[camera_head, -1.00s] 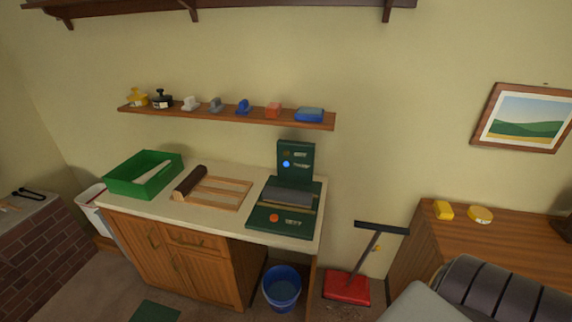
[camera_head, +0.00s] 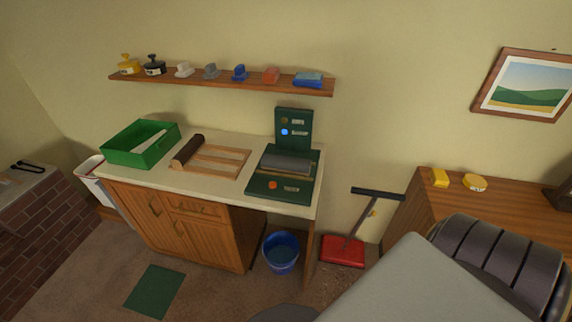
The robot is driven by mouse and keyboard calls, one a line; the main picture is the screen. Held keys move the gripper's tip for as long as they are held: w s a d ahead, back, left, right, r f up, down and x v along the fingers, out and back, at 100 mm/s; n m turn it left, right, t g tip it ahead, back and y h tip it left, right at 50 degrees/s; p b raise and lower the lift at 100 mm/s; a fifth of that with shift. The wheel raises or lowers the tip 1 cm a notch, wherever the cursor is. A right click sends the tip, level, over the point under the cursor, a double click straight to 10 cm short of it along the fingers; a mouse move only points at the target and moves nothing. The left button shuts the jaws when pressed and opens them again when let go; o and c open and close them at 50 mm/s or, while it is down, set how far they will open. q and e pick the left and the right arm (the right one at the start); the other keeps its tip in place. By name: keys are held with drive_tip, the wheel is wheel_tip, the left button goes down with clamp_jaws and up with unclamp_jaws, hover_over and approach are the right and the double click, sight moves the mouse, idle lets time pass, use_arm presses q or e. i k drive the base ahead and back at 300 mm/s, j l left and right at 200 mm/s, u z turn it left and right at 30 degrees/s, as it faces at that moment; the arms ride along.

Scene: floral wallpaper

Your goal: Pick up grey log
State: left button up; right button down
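A grey log (camera_head: 287,163) lies across the green machine (camera_head: 277,190) at the right end of the worktop in the head view. The machine has an upright panel (camera_head: 294,128) behind the log, with a blue button, and an orange button on its front bed. Neither of my grippers shows in this view, so nothing of mine is seen touching the log.
A brown log (camera_head: 188,151) rests on a wooden rack (camera_head: 222,161). A green tray (camera_head: 128,157) stands at left, under a wall shelf (camera_head: 215,81) holding several small items. A blue bucket (camera_head: 281,253) and red dustpan (camera_head: 342,251) stand on the floor. Floor before the cabinet is mostly clear.

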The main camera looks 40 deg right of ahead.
sight(280, 163)
drive_tip(key=i+j+z, duration=0.2)
drive_tip(key=z, duration=0.15)
drive_tip(key=i+j+z, duration=0.2)
drive_tip(key=z, duration=0.2)
drive_tip(key=i+j+z, duration=0.15)
drive_tip(key=j+z, duration=0.6)
drive_tip(key=i+j+z, duration=0.1)
drive_tip(key=j+z, duration=0.65)
